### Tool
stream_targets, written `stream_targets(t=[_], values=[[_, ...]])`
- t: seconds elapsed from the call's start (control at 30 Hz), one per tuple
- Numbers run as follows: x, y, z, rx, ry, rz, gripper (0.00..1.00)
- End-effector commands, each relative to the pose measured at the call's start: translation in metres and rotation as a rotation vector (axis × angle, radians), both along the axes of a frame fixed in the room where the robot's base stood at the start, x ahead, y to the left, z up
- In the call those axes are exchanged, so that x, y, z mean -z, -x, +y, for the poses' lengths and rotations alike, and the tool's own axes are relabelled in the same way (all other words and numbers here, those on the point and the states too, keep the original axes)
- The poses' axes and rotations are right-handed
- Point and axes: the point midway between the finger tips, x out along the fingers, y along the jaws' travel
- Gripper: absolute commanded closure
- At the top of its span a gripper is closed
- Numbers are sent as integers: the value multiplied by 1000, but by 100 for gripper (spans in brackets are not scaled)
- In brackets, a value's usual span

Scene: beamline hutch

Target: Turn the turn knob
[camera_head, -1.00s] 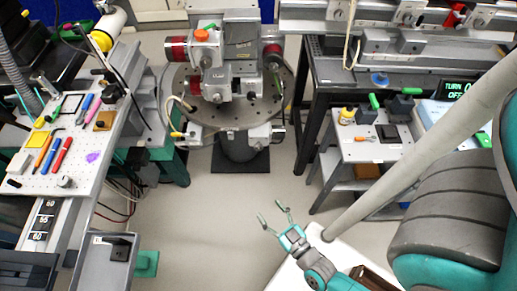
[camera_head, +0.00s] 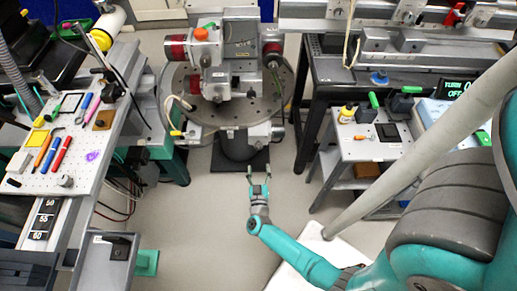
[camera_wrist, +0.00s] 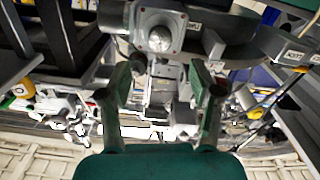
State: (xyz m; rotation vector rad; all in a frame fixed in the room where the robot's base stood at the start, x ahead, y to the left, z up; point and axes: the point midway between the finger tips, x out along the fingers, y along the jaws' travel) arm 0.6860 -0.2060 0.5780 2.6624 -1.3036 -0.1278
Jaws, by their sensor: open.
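A dark display reading "TURN" and "OFF" (camera_head: 462,88) stands at the right in the head view, partly covered by my arm. A round blue knob-like part (camera_head: 379,78) sits on the dark bench left of it; I cannot tell whether this is the turn knob. My gripper (camera_head: 258,173) is open and empty over the floor, below the round instrument stage in the picture and well apart from the display. In the wrist view its two fingers (camera_wrist: 165,90) are spread, with a rounded silver part on a grey block (camera_wrist: 160,38) seen beyond them.
The round perforated stage (camera_head: 183,112) carries grey and red instruments. A pegboard table (camera_head: 75,180) with several tools stands left. Bare floor (camera_head: 205,225) lies between.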

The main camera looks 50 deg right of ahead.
Motion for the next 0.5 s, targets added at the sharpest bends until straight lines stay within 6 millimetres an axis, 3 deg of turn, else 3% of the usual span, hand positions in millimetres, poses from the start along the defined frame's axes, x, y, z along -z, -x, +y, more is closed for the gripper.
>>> stream_targets(t=[0.5], values=[[-1,-49,-64,1,0,-1,36]])
